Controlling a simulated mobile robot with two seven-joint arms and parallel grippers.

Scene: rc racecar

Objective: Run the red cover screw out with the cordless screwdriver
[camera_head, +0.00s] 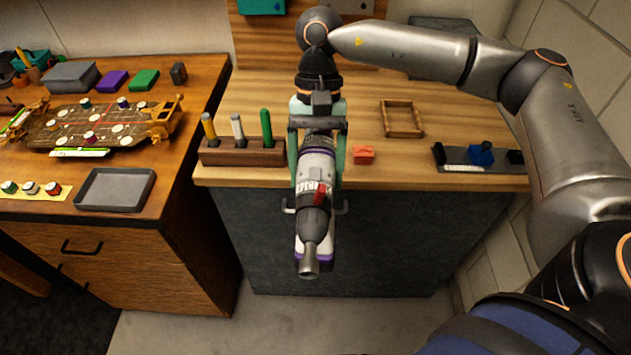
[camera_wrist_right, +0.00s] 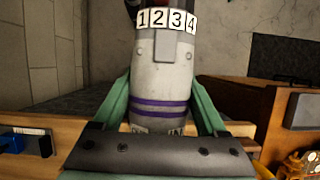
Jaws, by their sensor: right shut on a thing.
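My right gripper (camera_head: 318,150) has green fingers shut around the grey and white cordless screwdriver (camera_head: 316,178). It holds the screwdriver in front of the bench edge, nose pointing down toward the camera. In the right wrist view the screwdriver's body (camera_wrist_right: 160,75) stands between the green fingers (camera_wrist_right: 160,115), with a 1-2-3-4 label at its top. The racecar chassis (camera_head: 48,128) lies on the left table, well left of the screwdriver. A small red-topped piece (camera_head: 89,136) on it looks like the red cover screw, too small to be sure. My left gripper is out of view.
A grey tray (camera_head: 115,204) and a yellow strip (camera_head: 67,194) with green, white and red pieces lie near the left table's front. The wooden bench (camera_head: 455,118) bears a holder (camera_head: 240,158) with several handled tools, a red block (camera_head: 363,154) and a wooden frame (camera_head: 402,132).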

